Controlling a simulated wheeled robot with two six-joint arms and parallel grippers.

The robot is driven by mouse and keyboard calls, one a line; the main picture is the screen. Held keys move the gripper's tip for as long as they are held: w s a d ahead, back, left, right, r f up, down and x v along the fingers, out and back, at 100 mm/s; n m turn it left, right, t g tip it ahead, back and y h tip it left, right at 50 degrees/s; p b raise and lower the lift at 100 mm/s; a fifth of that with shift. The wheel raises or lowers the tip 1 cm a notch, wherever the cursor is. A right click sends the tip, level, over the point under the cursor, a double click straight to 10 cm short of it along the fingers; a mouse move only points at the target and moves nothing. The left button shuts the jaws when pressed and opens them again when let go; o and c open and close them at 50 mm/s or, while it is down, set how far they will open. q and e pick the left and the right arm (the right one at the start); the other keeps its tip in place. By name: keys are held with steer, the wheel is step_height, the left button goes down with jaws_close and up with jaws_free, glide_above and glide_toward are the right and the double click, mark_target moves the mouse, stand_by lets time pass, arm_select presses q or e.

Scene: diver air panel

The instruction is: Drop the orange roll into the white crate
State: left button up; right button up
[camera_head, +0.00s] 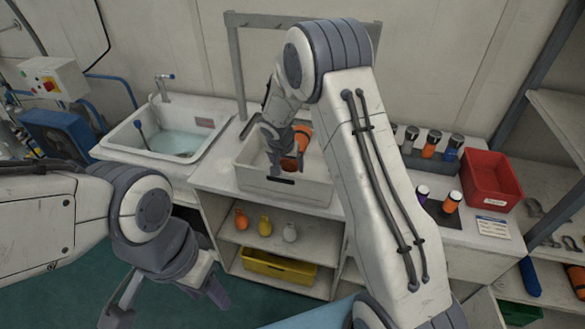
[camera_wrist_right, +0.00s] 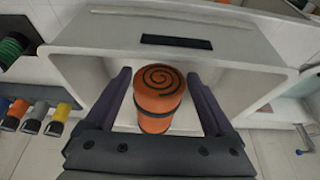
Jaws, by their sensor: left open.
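In the head view orange (camera_head: 303,135) shows beside my right gripper (camera_head: 283,160), which partly hides the roll. The roll and fingers are within the outline of the white crate (camera_head: 320,190), which has a dark label on its front wall. Whether the roll touches the crate floor I cannot tell. My left gripper (camera_head: 170,304) is open and empty at the lower left, away from the crate.
A sink (camera_head: 128,150) is left of the crate. A red bin (camera_head: 490,180) and several dark-capped cylinders (camera_head: 430,143) are to the right. A grey frame (camera_head: 236,65) rises behind the crate.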

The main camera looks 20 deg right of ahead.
steer(key=shift+o, duration=0.2)
steer(key=b+v, duration=0.2)
steer(key=v, duration=0.8)
steer(key=shift+r, duration=0.3)
steer(key=s+a+r+n+g+y, duration=0.1)
steer(key=s+a+r+n, duration=0.1)
steer(key=s+a+n, duration=0.5)
steer(key=s+a+r+g+y, duration=0.1)
steer(key=s+a, duration=0.3)
steer(key=s, duration=0.7)
steer(key=s+a+n+g+y, duration=0.1)
steer(key=s+n, duration=0.6)
steer(key=s, duration=0.9)
steer(key=shift+s+a+f+g+y, duration=0.2)
steer(key=shift+s+a+g+y, duration=0.1)
steer(key=shift+s+a+g, duration=0.15)
steer(key=shift+w, duration=0.15)
steer(key=shift+c, duration=0.3)
